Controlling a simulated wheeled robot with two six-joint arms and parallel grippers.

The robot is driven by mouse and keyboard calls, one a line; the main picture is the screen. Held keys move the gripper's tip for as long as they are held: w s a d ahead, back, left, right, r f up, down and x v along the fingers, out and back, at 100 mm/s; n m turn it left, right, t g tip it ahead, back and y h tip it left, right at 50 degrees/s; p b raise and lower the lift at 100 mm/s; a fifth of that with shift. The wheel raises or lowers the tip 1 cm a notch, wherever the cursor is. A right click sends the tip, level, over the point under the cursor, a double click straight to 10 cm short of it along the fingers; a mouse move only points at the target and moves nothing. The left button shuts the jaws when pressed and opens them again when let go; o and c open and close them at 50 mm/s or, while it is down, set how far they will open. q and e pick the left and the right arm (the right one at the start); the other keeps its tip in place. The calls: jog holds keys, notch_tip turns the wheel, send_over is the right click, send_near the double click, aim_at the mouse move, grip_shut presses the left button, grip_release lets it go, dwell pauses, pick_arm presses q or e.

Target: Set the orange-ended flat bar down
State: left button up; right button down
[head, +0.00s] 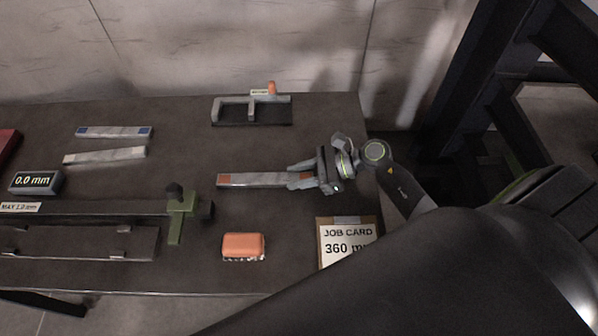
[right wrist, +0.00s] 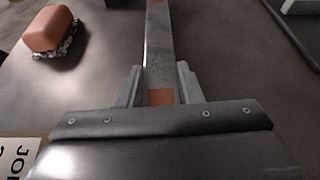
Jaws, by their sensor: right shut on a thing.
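The orange-ended flat bar (head: 258,180) is a grey metal bar with an orange patch at its left end in the head view. My right gripper (head: 300,178) is shut on it near its right end. In the right wrist view the bar (right wrist: 159,50) runs away from the jaws, with an orange patch between the fingers (right wrist: 160,92). The bar looks level and close to the dark table; I cannot tell whether it touches. My left gripper is not in view.
An orange block (head: 243,246) and a job card (head: 346,240) lie in front. A grey fixture (head: 251,112) stands behind. Two other bars, blue-ended (head: 114,132) and pale-ended (head: 105,155), lie left, near a 0.0 mm display (head: 35,181) and a green-clamped gauge (head: 180,215).

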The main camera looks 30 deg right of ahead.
jog(key=shift+a+r, duration=0.1)
jog(key=shift+r, duration=0.05)
jog(key=c, duration=1)
grip_release()
jog(key=shift+f, duration=0.2)
jog(key=shift+r, duration=0.1)
jog(key=shift+s+d, duration=0.1)
jog(key=shift+d, duration=0.2)
jog(key=b+v, duration=0.3)
jog(key=v, duration=0.7)
jog(key=shift+s+d+b, duration=0.15)
jog(key=shift+b, duration=0.15)
jog(key=shift+s+d+r, duration=0.2)
jog(key=shift+d+r, duration=0.1)
jog(key=shift+d, duration=0.15)
